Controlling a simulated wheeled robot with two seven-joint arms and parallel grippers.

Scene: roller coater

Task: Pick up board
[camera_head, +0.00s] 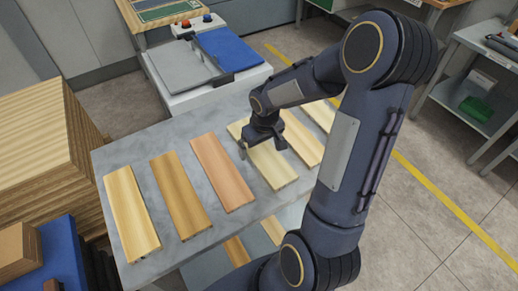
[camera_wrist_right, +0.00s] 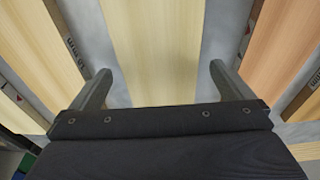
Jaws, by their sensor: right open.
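Several wooden boards lie side by side on a grey table (camera_head: 178,133). From the left in the head view are a pale board (camera_head: 131,215), a tan board (camera_head: 180,195), a reddish board (camera_head: 222,172) and a pale board (camera_head: 271,166) below my right gripper (camera_head: 262,148). More boards lie to its right, partly behind my arm. In the right wrist view, my right gripper (camera_wrist_right: 156,90) is open, with one finger on each side of the pale board (camera_wrist_right: 152,45). Whether the fingers touch it I cannot tell. My left gripper is not in view.
A machine with a blue panel (camera_head: 229,50) and a grey panel (camera_head: 180,65) stands behind the table. A wood stack (camera_head: 35,145) is at the left. A shelf (camera_head: 480,75) stands at the right. Boards also show on a lower level below the table's front edge.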

